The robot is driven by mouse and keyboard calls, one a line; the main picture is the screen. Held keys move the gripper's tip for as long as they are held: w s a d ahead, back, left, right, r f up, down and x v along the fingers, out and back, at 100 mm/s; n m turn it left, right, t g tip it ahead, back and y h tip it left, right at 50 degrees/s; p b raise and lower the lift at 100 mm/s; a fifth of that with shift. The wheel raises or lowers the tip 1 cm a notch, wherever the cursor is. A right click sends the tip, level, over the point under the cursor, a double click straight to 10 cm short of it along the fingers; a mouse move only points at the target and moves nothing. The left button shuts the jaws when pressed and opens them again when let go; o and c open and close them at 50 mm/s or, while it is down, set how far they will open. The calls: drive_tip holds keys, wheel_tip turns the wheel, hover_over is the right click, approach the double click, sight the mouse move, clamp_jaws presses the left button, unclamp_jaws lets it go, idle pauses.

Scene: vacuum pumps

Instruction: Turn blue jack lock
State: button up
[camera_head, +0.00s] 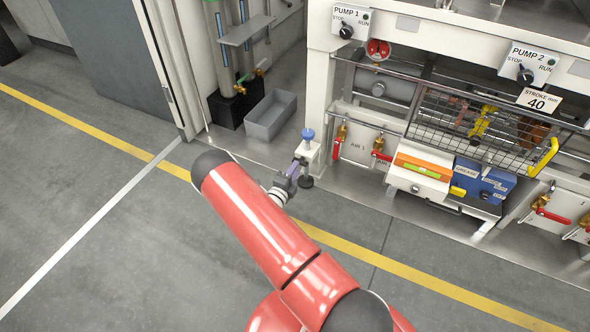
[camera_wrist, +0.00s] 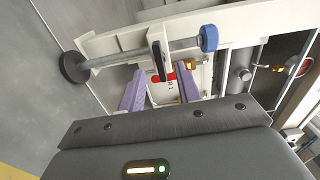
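The jack is a threaded rod with a blue knob (camera_head: 307,134) on top and a black round foot (camera_head: 306,182) at the floor, fixed to the white machine frame. In the wrist view it lies sideways, with the blue knob (camera_wrist: 209,38) at right and the black foot (camera_wrist: 74,67) at left. A dark lever (camera_wrist: 159,62), which looks like the lock, crosses the rod's bracket. My gripper (camera_head: 296,168) is close beside the jack. In the wrist view my gripper (camera_wrist: 160,84) has its purple fingers apart, with the lever ahead between them. I cannot tell any contact.
A red-handled AIR 1 valve (camera_head: 337,148) is just right of the jack. A grey bin (camera_head: 270,115) stands behind left. A wire basket (camera_head: 480,125) and a low bench (camera_head: 425,170) with boxes are at right. Open floor (camera_head: 120,215) lies to the left.

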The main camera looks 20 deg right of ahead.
drive_tip(key=shift+p+v, duration=0.45)
drive_tip(key=shift+v, duration=2.05)
drive_tip(key=s+d+r+m+g+y+p, duration=0.1)
drive_tip(key=s+r+m+g, duration=0.3)
drive_tip(key=r+m, duration=0.5)
drive_tip(key=s+d+r+m+g+y+p, duration=0.15)
drive_tip(key=s+r+m+g, duration=0.25)
drive_tip(key=r+m, duration=0.45)
drive_tip(key=s+r+m+g+p, duration=0.1)
drive_tip(key=s+r+m+g, duration=0.3)
drive_tip(key=r+m, duration=0.5)
drive_tip(key=s+a+r+m+t+y+p, duration=0.2)
drive_tip(key=s+a+r+m+y, duration=0.4)
drive_tip(key=r, duration=0.5)
drive_tip(key=s+a+r+m+t+y+p, duration=0.2)
drive_tip(key=s+a+r+m+t+y, duration=0.2)
drive_tip(key=s+a+r+m, duration=0.4)
drive_tip(key=s+r+m+y, duration=0.1)
drive_tip(key=s+r+m, duration=0.2)
drive_tip(key=s, duration=0.1)
drive_tip(key=shift+s+a+r+t+y+p, duration=0.15)
drive_tip(key=shift+s+r+t+y+p, duration=0.1)
drive_tip(key=shift+t+y+p, duration=0.1)
